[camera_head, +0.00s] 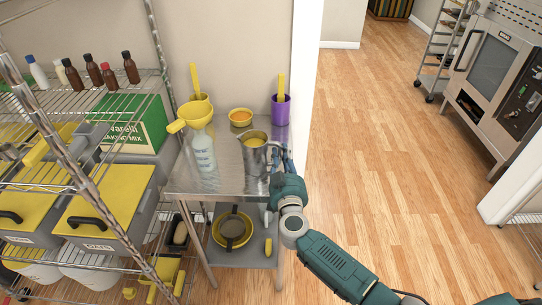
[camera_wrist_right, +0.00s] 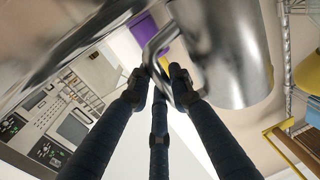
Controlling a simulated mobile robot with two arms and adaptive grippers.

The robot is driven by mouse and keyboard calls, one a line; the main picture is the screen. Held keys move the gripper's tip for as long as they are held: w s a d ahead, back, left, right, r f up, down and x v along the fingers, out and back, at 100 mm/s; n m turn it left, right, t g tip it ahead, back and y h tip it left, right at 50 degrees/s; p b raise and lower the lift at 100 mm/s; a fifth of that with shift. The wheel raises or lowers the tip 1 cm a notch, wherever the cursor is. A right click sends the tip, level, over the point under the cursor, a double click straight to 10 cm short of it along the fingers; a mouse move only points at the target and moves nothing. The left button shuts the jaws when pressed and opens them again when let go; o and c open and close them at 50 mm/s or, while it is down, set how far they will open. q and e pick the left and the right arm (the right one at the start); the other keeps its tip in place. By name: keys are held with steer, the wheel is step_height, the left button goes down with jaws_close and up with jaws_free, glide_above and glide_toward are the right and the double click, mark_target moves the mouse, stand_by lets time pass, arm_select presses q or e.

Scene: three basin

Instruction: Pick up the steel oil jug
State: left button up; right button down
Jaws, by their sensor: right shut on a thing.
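The steel oil jug (camera_head: 255,158) is a shiny metal jug with yellow showing inside its top. In the head view it is upright at the right side of the steel table (camera_head: 207,182); I cannot tell whether its base touches the top. My right gripper (camera_head: 277,160) is at the jug's right side. In the right wrist view the jug body (camera_wrist_right: 222,45) fills the upper right, and the fingers of my right gripper (camera_wrist_right: 161,78) are closed around its handle (camera_wrist_right: 152,50). My left gripper is not in view.
A wire shelf with yellow-lidded bins (camera_head: 105,195) is left. The floor at right is open.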

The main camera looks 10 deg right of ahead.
steer(key=shift+r, duration=0.15)
step_height(320, 180, up, 20)
steer(key=p, duration=0.7)
steer(key=shift+f, duration=0.2)
stand_by(0.5)
steer(key=shift+r, duration=0.1)
stand_by(0.3)
steer(key=c, duration=2.2)
jaws_free()
jaws_close()
